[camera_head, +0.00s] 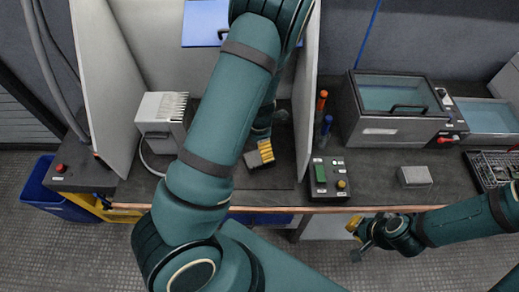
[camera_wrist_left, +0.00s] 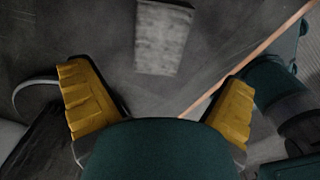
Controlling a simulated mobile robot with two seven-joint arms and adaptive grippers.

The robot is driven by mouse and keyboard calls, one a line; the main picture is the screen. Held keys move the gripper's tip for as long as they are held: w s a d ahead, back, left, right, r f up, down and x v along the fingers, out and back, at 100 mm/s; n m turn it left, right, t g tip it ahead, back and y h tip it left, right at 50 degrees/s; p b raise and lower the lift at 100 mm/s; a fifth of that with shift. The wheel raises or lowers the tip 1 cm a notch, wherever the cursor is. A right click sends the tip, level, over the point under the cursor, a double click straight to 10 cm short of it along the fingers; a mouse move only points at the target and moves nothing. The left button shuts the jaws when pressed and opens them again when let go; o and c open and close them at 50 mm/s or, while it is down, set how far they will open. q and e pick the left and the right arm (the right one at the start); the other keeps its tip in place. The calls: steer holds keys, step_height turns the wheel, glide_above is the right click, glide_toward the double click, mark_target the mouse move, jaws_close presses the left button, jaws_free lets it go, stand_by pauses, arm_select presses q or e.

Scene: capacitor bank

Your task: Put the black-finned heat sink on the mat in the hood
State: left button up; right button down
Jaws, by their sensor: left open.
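I cannot make out a black-finned heat sink for certain in either view; my left arm covers much of the hood. The hood (camera_head: 108,75) has pale side walls and a dark floor. A darker flat area (camera_head: 283,178) inside it may be the mat. My left gripper (camera_head: 262,153) is low inside the hood, near its front right. In the left wrist view my left gripper (camera_wrist_left: 158,105) has its yellow fingers wide apart with nothing seen between them. A mottled grey block (camera_wrist_left: 163,38) lies beyond them; I cannot tell what it is. My right gripper (camera_head: 360,234) is in front of the bench edge.
A white finned box (camera_head: 162,112) with a cable stands at the hood's left. A blue bin (camera_head: 62,198) is on the floor.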

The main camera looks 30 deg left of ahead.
arm_select(q)
step_height(320, 180, up, 2)
steer(key=shift+r, duration=0.1)
steer(key=s+d+f+m, duration=0.2)
steer(key=m, duration=0.3)
steer(key=s+d+f+m, duration=0.1)
steer(key=s+d+m, duration=0.1)
steer(key=m, duration=0.3)
steer(key=s+d+f+m, duration=0.2)
steer(key=d+m, duration=0.1)
steer(key=m, duration=0.2)
steer(key=shift+s+d+f+h, duration=0.15)
steer(key=shift+d+f+h, duration=0.1)
steer(key=shift+f+h, duration=0.15)
steer(key=s+d+r+m+t+h, duration=0.1)
steer(key=d+m+t+h, duration=0.1)
steer(key=d+m, duration=0.7)
steer(key=m+h, duration=0.1)
steer(key=m, duration=0.1)
steer(key=shift+s+d+r+m, duration=0.2)
steer(key=shift+s+r+m, duration=0.05)
steer(key=shift+m, duration=0.15)
steer(key=shift+f, duration=0.1)
steer(key=shift+s+f+b, duration=0.3)
steer(key=shift+f+b, duration=0.4)
steer(key=shift+f, duration=0.15)
